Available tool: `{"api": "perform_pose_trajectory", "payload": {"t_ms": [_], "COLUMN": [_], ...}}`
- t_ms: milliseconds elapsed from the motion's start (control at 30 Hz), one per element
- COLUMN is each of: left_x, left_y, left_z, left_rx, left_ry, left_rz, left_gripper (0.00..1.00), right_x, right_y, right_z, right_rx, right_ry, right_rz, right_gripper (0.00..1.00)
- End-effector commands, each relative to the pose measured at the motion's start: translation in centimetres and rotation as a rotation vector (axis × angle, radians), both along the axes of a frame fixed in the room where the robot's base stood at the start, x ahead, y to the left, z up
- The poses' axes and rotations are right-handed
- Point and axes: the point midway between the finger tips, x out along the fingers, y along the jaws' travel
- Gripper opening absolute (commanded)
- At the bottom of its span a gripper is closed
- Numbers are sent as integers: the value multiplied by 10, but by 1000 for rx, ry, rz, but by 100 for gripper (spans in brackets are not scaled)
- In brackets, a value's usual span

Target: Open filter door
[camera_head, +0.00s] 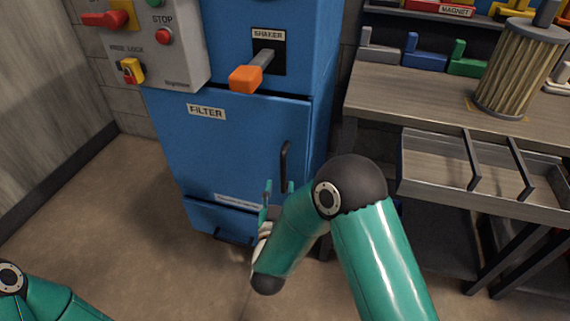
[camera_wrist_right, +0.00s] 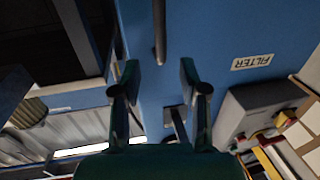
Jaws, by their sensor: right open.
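The blue filter door (camera_head: 225,140) with its white FILTER label (camera_head: 206,112) is closed on the front of the blue cabinet. Its dark vertical bar handle (camera_head: 285,165) is near the door's right edge. My right gripper (camera_head: 277,187) is open and empty, in front of the door by the handle's lower end. In the right wrist view, which looks upside down, the open fingers (camera_wrist_right: 160,75) point toward the handle (camera_wrist_right: 160,32), which lies just beyond the fingertips and apart from them. My left gripper is out of view; only part of my left arm shows at lower left.
Above the door is an orange-tipped shaker lever (camera_head: 246,79). A grey control box (camera_head: 150,45) hangs at upper left. To the right is a workbench (camera_head: 420,100) with an open, divided drawer (camera_head: 440,180) and a pleated filter cylinder (camera_head: 520,70). The floor left of the cabinet is clear.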

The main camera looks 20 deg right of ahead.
Motion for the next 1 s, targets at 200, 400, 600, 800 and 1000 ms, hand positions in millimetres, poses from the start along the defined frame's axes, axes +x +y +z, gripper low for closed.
{"api": "perform_pose_trajectory", "payload": {"t_ms": [200,400,600,800,1000], "left_x": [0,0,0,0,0], "left_y": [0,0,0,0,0], "left_z": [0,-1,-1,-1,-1], "left_rx": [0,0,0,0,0], "left_ry": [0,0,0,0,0], "left_rz": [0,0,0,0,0], "left_gripper": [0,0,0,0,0], "right_x": [44,74,87,89,89], "right_y": [-20,-32,-36,-37,-37], "right_z": [0,-1,-1,-1,-1], "right_rx": [1,-1,-1,-1,-1], "right_ry": [-1,0,1,2,1], "right_rz": [-3,-1,2,2,2], "right_gripper": [43,43,43,43,27]}}
